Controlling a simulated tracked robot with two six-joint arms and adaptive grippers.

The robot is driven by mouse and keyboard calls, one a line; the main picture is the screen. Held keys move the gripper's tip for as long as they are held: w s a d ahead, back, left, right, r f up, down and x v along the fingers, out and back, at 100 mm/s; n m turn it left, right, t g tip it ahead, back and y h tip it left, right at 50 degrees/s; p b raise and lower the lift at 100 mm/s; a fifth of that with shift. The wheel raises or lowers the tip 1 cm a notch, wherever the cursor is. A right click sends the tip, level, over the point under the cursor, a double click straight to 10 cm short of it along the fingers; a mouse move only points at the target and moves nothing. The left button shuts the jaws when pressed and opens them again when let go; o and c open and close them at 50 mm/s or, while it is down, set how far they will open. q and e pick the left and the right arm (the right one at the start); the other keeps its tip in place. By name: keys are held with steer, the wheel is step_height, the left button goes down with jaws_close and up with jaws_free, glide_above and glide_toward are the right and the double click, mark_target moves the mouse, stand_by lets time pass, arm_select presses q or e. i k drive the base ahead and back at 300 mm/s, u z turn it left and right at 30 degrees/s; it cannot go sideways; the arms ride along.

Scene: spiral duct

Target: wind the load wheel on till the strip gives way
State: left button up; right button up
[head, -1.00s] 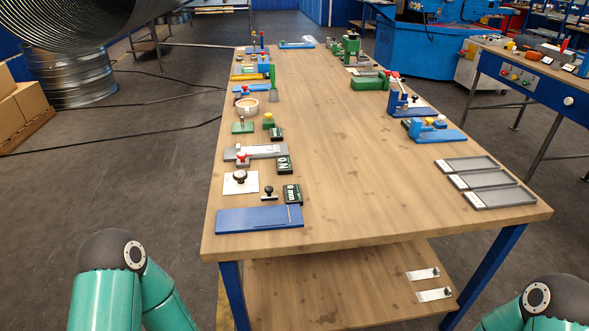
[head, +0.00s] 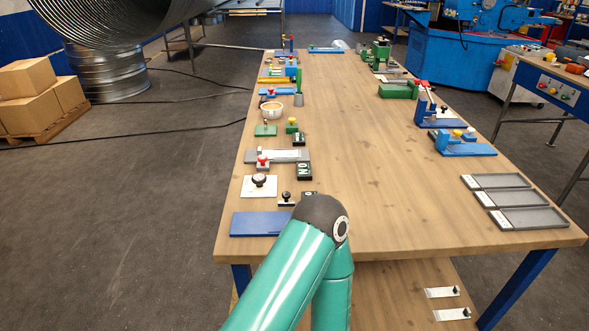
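None of the pieces on the wooden table (head: 385,190) shows clearly as the load wheel. A round black knob (head: 259,180) sits on a white plate near the left edge. A green machine (head: 381,52) stands at the far end, too small to make out a wheel. Two pale strip-like pieces with dark ends, one here (head: 441,292) and one here (head: 452,314), lie on the lower shelf; whether either is the task's strip I cannot tell. One of my arms crosses the table's near edge, probably the left, and hides part of the near-left tabletop. Neither gripper is in view.
A blue plate (head: 255,224) lies at the near left, partly behind my arm. Blue fixtures (head: 466,148) and grey trays (head: 520,217) line the right side. The table's middle is clear. Boxes (head: 28,78) stand left. Cables (head: 150,131) cross the floor.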

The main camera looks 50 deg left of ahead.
mark_target(259, 179)
steer(key=u, duration=0.95)
steer(key=k, duration=1.15)
steer(key=u, duration=1.5)
steer(key=i, duration=1.25)
steer(key=z, duration=0.75)
